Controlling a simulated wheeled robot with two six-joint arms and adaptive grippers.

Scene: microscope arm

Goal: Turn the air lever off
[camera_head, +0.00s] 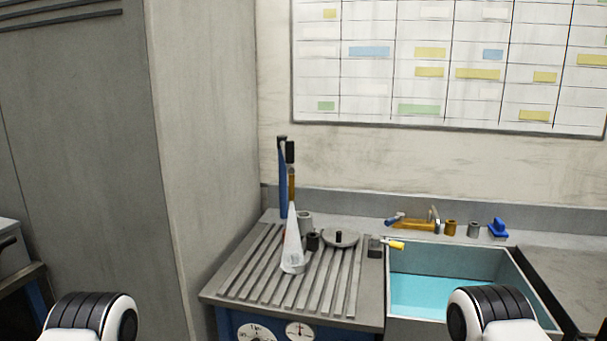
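I cannot tell for certain which part is the air lever. A small lever with a yellow handle (397,245) sits on a grey block (375,247) at the sink's left edge. An upright brass piece with a black top (291,165) stands by a blue post at the back left. Only white and black parts of my two arms show at the bottom left and bottom right. Neither gripper is in view.
A ribbed drainboard (240,278) holds a white cone (291,245), a dark cup (313,241) and a round lidded dish (340,238). A sink (515,270) with blue water is to its right. Dial gauges (300,330) show below. A grey cabinet (85,150) stands left.

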